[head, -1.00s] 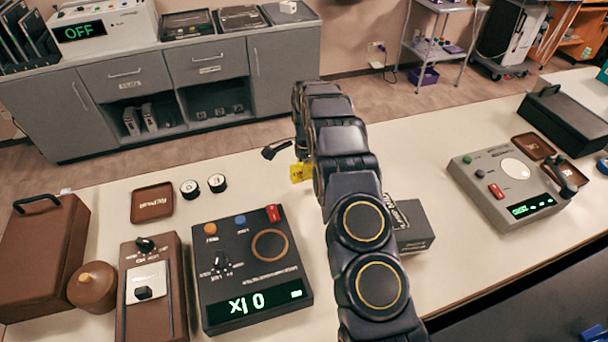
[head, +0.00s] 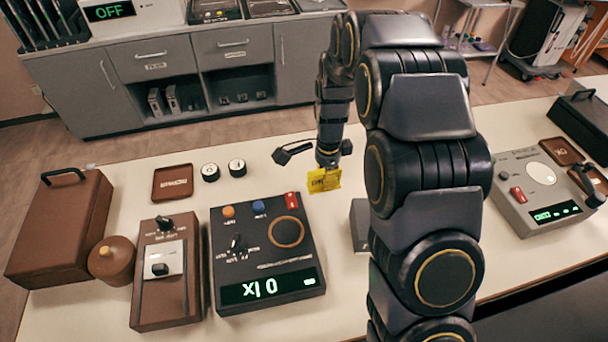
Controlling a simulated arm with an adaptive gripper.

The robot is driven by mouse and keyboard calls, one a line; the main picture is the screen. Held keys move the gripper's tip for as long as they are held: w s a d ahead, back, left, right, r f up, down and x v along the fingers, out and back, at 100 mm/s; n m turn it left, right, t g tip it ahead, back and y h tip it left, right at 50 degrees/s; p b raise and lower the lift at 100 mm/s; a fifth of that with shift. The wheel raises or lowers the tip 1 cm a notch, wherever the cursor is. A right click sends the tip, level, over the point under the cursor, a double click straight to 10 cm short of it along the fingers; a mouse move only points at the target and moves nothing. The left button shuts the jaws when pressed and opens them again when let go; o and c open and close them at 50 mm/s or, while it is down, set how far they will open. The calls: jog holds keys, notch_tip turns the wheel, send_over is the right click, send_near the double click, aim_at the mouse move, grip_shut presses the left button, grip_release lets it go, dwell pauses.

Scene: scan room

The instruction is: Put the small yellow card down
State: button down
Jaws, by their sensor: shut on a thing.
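The small yellow card (head: 323,181) hangs below my gripper (head: 327,167), near the far side of the cream table, behind and right of the dark console. My gripper points down and is shut on the card's upper edge. The card's face with dark marks is toward the camera. I cannot tell whether its lower edge touches the table or is a little above it.
The dark console (head: 262,262) with a lit display is in front, left of my arm. A brown tray (head: 173,196) and two small round knobs (head: 210,172) lie to the left. A grey box (head: 360,212) is partly hidden by my arm. A grey device (head: 520,172) stands right.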

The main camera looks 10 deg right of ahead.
jog(key=s+a, duration=0.3)
jog(key=a, duration=0.9)
jog(key=w+f, duration=0.1)
jog(key=w, duration=0.1)
jog(key=w+a+f, duration=0.1)
jog(key=w, duration=0.2)
jog(key=w+a+f, duration=0.1)
jog(key=w, duration=0.2)
jog(key=shift+w+f, duration=0.15)
jog(key=shift+w, duration=0.05)
send_over(257, 194)
jog(key=s, duration=0.1)
jog(key=f, duration=0.4)
jog(key=shift+s+f, duration=0.2)
jog(key=shift+f, duration=0.2)
jog(key=shift+w+f, duration=0.7)
jog(key=shift+f, duration=1.45)
jog(key=shift+f, duration=0.1)
jog(key=shift+f, duration=0.15)
jog(key=c, duration=1.2)
grip_release()
jog(key=shift+o, duration=0.2)
